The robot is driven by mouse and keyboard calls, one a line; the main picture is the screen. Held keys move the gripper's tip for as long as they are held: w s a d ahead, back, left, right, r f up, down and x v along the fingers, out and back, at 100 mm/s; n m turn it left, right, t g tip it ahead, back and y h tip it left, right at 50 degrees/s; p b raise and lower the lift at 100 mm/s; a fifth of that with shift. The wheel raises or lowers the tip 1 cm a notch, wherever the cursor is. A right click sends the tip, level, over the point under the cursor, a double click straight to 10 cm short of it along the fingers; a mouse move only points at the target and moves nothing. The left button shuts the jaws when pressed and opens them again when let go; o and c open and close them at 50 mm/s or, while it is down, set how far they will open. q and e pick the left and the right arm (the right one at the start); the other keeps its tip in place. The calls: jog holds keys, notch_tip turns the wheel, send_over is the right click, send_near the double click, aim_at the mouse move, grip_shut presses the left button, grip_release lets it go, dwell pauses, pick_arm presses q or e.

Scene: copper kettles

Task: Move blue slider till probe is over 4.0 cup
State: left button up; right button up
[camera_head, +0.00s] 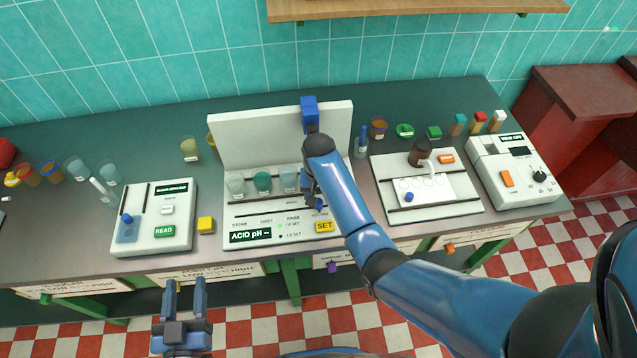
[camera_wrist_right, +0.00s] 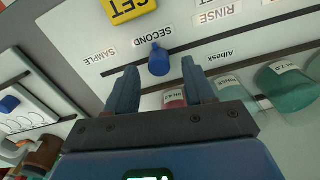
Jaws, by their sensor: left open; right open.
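The blue slider knob (camera_wrist_right: 158,62) sits in a dark track beside the SECOND label in the right wrist view. My right gripper (camera_wrist_right: 159,68) is open, its two fingertips on either side of the knob; contact is unclear. The cup labelled pH 4.0 (camera_wrist_right: 175,98) shows partly behind a finger. In the head view my right gripper (camera_head: 314,196) covers that part of the white ACID pH station (camera_head: 240,140). A blue block (camera_head: 309,108) stands at its back panel's top; I cannot make out the probe. My left gripper (camera_head: 185,284) is open and empty, low in front of the counter.
A green cup (camera_head: 262,182) and pale cups stand in the station. The yellow SET button (camera_head: 325,226) is close to my right gripper. A white READ device (camera_head: 155,218) stands left, and a white tray device (camera_head: 427,185) right.

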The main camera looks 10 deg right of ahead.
notch_tip(320, 180, up, 9)
jog(key=b, duration=0.1)
dwell(0.3)
jog(key=shift+f, duration=0.15)
dwell(0.4)
